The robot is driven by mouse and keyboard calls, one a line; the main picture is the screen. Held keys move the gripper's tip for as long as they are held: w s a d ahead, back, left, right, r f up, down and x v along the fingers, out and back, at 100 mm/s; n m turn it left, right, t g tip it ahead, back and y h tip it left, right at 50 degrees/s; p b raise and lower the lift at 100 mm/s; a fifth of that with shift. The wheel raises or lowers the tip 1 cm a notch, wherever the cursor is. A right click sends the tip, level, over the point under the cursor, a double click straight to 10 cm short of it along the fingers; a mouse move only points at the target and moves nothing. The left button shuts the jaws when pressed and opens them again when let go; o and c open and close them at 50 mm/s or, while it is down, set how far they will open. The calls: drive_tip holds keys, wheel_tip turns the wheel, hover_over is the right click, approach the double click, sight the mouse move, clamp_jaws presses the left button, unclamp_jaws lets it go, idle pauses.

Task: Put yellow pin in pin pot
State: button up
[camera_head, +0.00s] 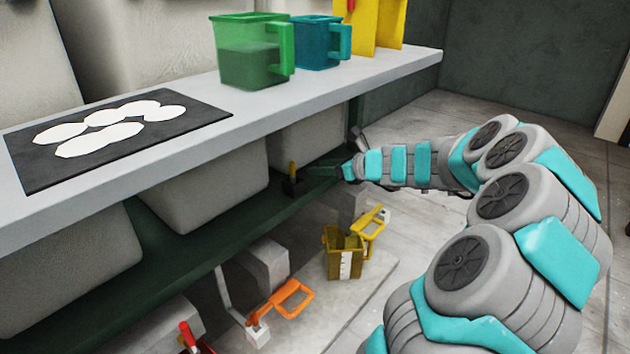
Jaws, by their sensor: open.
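The yellow pin (292,169) stands upright at a small dark pot-like block (292,187) on the dark green lower ledge. The block may be the pin pot, and the pin's lower end is hidden in or behind it. My gripper (320,170) is open, just to the right of the pin, under the counter. Its dark fingers are small and hard to make out against the shade, and I see nothing held. I cannot tell whether a finger touches the pin or block.
The counter (330,88) overhangs the ledge, bearing a green jug (248,62), a teal jug (315,45) and a black mat (40,165) with white discs. Floor at right is clear.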

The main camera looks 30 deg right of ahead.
drive_tip(key=s+a+r+n+g+y, duration=0.1)
drive_tip(key=s+a+n+g, duration=0.1)
drive_tip(key=a+n, duration=0.35)
drive_tip(key=s+a+n+g+y, duration=0.1)
drive_tip(key=s+a+n, duration=0.1)
drive_tip(key=a, duration=0.6)
drive_tip(key=s+a+r+n+g+y, duration=0.1)
drive_tip(key=s+a+n+g, duration=0.2)
drive_tip(key=a, duration=0.4)
drive_tip(key=s+a+f+n+g, duration=0.3)
drive_tip(key=s+a+n, duration=0.5)
drive_tip(key=s+a, duration=0.15)
drive_tip(key=s+f+n+g+h, duration=0.2)
drive_tip(key=s+n, duration=0.2)
drive_tip(key=s, duration=0.4)
drive_tip(key=s+f+n+g+h, duration=0.2)
drive_tip(key=s+n, duration=0.3)
drive_tip(key=s, duration=0.2)
drive_tip(key=s+d+f+n+g+h, duration=0.1)
drive_tip(key=s+d+n+h, duration=0.2)
drive_tip(key=s, duration=0.7)
drive_tip(key=d+n, duration=0.1)
drive_tip(key=d, duration=0.1)
drive_tip(key=shift+d+f+g+h, duration=0.15)
drive_tip(key=shift+d+g+h, duration=0.15)
drive_tip(key=shift+d, duration=0.1)
